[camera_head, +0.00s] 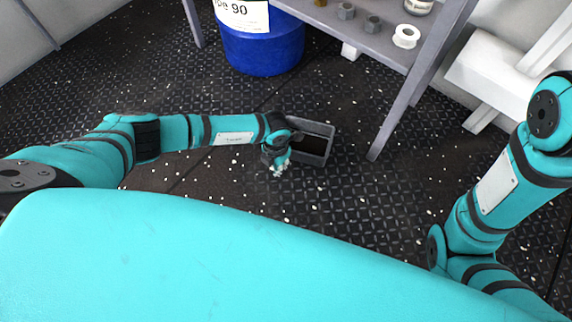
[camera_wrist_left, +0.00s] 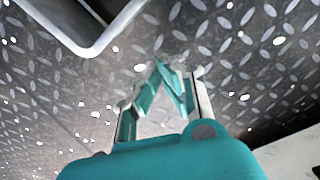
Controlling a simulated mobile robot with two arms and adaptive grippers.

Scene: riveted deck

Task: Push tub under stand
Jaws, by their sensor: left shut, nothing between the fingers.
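The tub is a grey open-topped rectangular box (camera_head: 328,130) with a dark inside, on the deck floor in the head view. Its rim also shows at the top left of the left wrist view (camera_wrist_left: 98,47). The stand is a grey metal shelf on legs (camera_head: 400,110), and the tub sits in front of it, to the left of its near leg. My left gripper (camera_head: 279,172) is low over the floor at the tub's near left side; it is shut and empty in the left wrist view (camera_wrist_left: 162,66). Whether it touches the tub cannot be told. My right gripper is not in view.
The shelf holds grey nuts (camera_head: 372,24), a white spool (camera_head: 406,36) and a jar. A white beam structure (camera_head: 492,75) is at the right. Small white specks dot the open patterned floor.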

